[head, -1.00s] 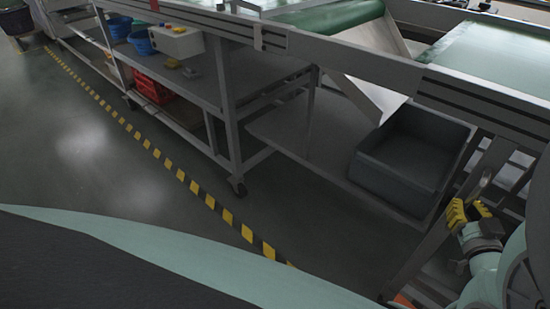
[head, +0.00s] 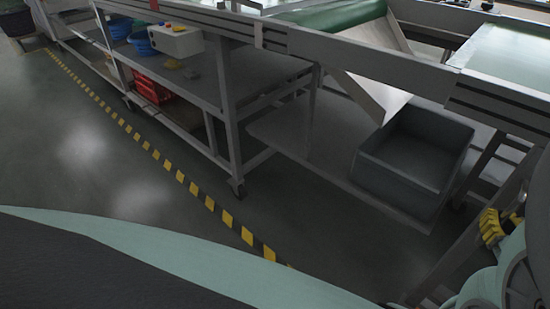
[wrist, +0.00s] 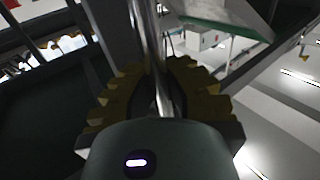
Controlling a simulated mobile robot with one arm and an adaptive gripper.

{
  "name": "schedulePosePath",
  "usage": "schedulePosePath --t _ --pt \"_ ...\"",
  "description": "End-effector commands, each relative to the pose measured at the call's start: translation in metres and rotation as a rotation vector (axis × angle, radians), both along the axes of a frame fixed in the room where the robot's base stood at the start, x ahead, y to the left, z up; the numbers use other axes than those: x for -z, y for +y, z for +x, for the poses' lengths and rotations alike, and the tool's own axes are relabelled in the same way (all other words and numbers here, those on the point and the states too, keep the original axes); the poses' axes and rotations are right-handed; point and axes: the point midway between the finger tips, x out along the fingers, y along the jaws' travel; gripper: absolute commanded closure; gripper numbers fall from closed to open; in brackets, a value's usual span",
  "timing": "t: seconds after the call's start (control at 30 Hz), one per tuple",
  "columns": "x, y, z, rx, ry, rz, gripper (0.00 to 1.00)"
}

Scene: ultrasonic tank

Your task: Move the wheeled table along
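The wheeled table (head: 490,95) is at the right in the head view, a grey frame with a pale green top and slanted legs. Its lower part is partly hidden by my arm. My gripper (head: 493,226), with yellow ridged fingers, is at its near side. In the wrist view a shiny metal bar (wrist: 146,45) passes between the fingers of my gripper (wrist: 160,88), one finger on each side. The fingers appear closed around the bar. The exact contact is dark and partly hidden.
A dark grey bin (head: 415,155) sits on a low shelf left of the wheeled table, below a white chute (head: 372,90). A long grey bench (head: 225,110) on casters stands further left. Open floor (head: 110,165) with a yellow-black stripe (head: 180,176) lies before it.

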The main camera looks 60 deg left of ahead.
Motion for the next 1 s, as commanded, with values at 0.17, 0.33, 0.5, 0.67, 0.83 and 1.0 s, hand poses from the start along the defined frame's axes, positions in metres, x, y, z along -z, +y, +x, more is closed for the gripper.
schedulePosePath --t 0.17,0.33,0.5,0.67,0.83,1.0 --pt "-0.003 0.000 -0.001 -0.003 -0.006 0.003 0.78" --pt "-0.002 -0.001 0.000 0.000 -0.004 0.002 0.60" --pt "-0.001 -0.001 0.000 0.001 -0.003 0.001 0.54" --pt "-0.001 -0.002 -0.001 0.002 -0.003 0.000 0.54" --pt "0.000 -0.014 -0.010 0.005 -0.002 -0.003 0.54" --pt "0.001 -0.039 -0.034 0.006 0.001 -0.004 0.54"
